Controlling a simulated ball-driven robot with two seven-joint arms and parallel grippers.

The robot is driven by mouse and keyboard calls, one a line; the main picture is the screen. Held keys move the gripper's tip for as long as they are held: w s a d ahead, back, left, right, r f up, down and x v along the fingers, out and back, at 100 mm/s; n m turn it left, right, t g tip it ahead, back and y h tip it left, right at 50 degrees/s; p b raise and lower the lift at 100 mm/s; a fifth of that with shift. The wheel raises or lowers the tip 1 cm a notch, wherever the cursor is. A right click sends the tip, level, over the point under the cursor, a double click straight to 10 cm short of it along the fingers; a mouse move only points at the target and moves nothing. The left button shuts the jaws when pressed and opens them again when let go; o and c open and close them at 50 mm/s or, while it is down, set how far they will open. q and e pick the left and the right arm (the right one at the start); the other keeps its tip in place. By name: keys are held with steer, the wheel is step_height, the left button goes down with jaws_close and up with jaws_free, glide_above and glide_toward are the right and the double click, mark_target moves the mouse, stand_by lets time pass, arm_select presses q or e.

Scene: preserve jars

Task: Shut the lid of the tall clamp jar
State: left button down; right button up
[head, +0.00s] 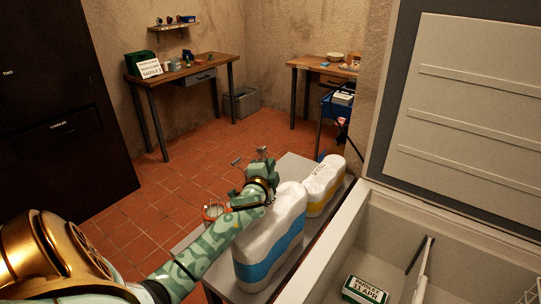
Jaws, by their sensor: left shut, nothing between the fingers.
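My left arm comes in from the lower left, and my left gripper (264,155) is over the grey bench, shut and empty. Beside my forearm, a small glassy thing with a red-orange ring (212,211) shows at the bench's left side. It may be a clamp jar with its seal, but it is too small and too covered by my arm to tell its lid's state. I cannot clearly make out the tall clamp jar. My right gripper is not in view.
A large white and blue pack (272,242) and a white and yellow pack (323,187) stand on the grey bench (296,164), right of my arm. An open chest freezer (372,212) with a labelled box (365,291) is at right.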

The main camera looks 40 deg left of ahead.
mark_target(266, 154)
arm_select(q)
steer(key=w+a+b, duration=0.1)
steer(key=w+a, duration=0.1)
steer(key=w+a+f, duration=0.1)
steer(key=a, duration=0.1)
steer(key=w+a+b, duration=0.1)
steer(key=w+a, duration=0.1)
steer(key=shift+w+a+f+b, duration=0.3)
steer(key=shift+w+a+f, duration=0.05)
steer(key=shift+a, duration=0.05)
steer(key=shift+a+r+n+p, duration=0.1)
steer(key=shift+a+n+p, duration=0.2)
steer(key=shift+p, duration=0.1)
